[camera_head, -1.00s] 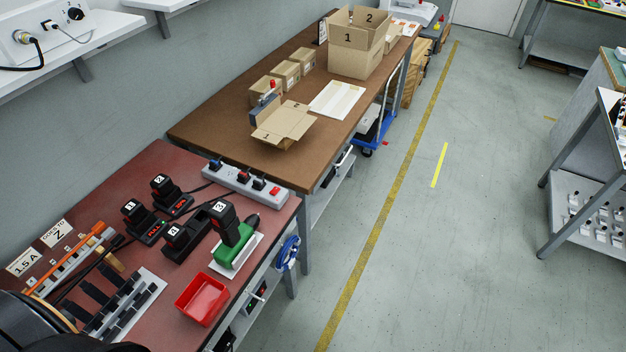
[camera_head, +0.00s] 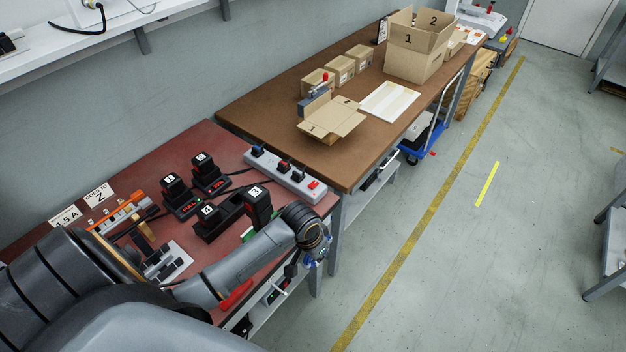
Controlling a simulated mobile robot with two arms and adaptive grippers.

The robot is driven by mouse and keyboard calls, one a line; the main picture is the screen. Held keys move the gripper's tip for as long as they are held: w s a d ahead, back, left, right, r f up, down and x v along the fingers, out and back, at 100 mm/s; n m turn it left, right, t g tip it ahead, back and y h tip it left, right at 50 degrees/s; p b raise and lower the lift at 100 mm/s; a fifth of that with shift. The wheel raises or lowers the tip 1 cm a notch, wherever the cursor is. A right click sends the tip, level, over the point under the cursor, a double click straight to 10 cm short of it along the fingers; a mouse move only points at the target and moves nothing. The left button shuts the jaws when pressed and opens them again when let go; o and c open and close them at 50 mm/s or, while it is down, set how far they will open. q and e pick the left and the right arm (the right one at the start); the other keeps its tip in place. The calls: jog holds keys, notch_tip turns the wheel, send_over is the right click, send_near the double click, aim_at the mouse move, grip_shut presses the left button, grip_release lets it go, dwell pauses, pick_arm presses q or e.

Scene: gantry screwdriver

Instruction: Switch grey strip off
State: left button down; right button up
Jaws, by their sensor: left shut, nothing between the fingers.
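The grey strip (camera_head: 283,177) lies along the far right edge of the red-brown bench. Several dark plugs sit in it, and a red rocker switch (camera_head: 314,184) is at its right end. I cannot tell the rocker's position at this size. My left arm reaches in from the lower left across the front of the bench, and its wrist is bent down beyond the bench's right edge. My left gripper (camera_head: 291,268) is small and partly hidden below the wrist, shut and empty, apart from the strip and nearer to me. My right gripper is not in view.
Chargers with numbered black batteries (camera_head: 210,172) stand left of the strip. My arm covers most of the green tool and red tray (camera_head: 237,296). Another strip with an orange bar (camera_head: 122,212) lies at the left. A brown table (camera_head: 270,110) with cartons adjoins behind.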

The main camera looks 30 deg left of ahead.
pick_arm(q)
jog(key=w+a+r, duration=0.7)
jog(key=w+r, duration=0.3)
jog(key=r, duration=0.1)
notch_tip(320, 180, up, 10)
jog(key=r+n, duration=0.1)
jog(key=n, duration=0.1)
send_over(312, 185)
jog(key=s, duration=0.3)
jog(key=shift+w+a+f+b, duration=0.15)
jog(key=shift+w+f+b, duration=0.1)
jog(key=shift+b, duration=0.15)
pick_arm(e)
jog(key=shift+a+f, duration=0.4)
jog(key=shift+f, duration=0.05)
pick_arm(q)
jog(key=x, duration=0.4)
jog(key=p+x, duration=0.1)
jog(key=x, duration=0.3)
jog(key=s+x, duration=0.1)
jog(key=x, duration=0.4)
jog(key=shift+s+a+f, duration=0.1)
jog(key=shift+a+f, duration=0.1)
jog(key=shift+a, duration=0.05)
jog(key=shift+f, duration=0.4)
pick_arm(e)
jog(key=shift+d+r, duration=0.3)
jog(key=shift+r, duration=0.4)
pick_arm(q)
jog(key=shift+m, duration=0.3)
